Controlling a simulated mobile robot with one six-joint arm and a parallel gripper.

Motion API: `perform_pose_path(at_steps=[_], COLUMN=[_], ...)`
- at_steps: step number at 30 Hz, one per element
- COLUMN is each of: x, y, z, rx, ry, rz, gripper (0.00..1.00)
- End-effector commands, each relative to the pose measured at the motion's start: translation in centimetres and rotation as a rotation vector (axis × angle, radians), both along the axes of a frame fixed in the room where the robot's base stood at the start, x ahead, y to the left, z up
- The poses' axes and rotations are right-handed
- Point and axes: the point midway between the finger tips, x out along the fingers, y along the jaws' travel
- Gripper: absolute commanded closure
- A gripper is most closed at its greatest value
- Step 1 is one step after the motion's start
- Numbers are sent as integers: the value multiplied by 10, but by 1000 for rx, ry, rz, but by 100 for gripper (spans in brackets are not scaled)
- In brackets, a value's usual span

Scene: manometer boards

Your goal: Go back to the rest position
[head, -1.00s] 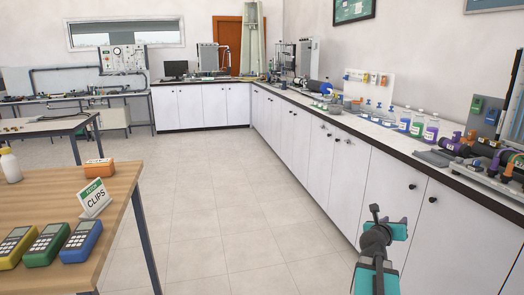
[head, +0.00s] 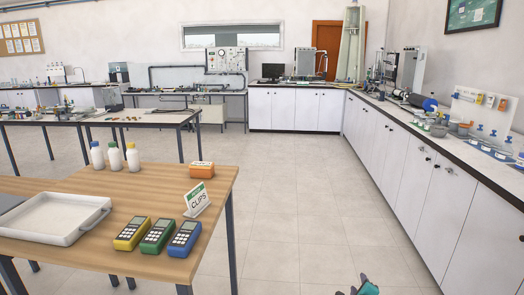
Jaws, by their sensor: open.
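My gripper (head: 364,287) shows only as a small teal and dark tip at the bottom edge of the head view, right of centre. The rest of my arm is out of frame. The gripper is open, and nothing shows in it. It is over the floor area between the wooden table (head: 150,186) on the left and the white cabinets (head: 435,205) on the right, apart from both.
The wooden table holds a white tray (head: 88,238), several bottles, yellow, green and blue handheld meters, an orange box (head: 201,170) and a CLIPS sign (head: 196,202). A counter with lab gear runs along the right. The tiled floor (head: 290,190) between is clear.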

Motion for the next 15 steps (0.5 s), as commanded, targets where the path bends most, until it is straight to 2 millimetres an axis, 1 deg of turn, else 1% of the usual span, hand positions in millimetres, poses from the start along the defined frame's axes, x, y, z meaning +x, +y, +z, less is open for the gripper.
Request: perform_pose_path(at_steps=[1, 3, 5, 6, 8, 9, 11, 12, 14, 15], x=[-2, -5, -10, -15, -24, -31, -43, -52, -67, -78], y=[24, 55, 80, 97, 122, 138, 161, 176, 196, 210], z=[-10, -26, -41, -51, -66, -76, -91, -101, -116, -126], rx=[-25, -64, -98, -120, -153, -175, -208, -229, -261, -283], ry=[35, 81, 121, 148, 188, 215, 256, 283, 326, 354], rz=[68, 165, 248, 306, 391, 450, 537, 598, 688, 749], gripper=[59, 59, 59, 59, 59, 59, 59, 59, 59, 59])
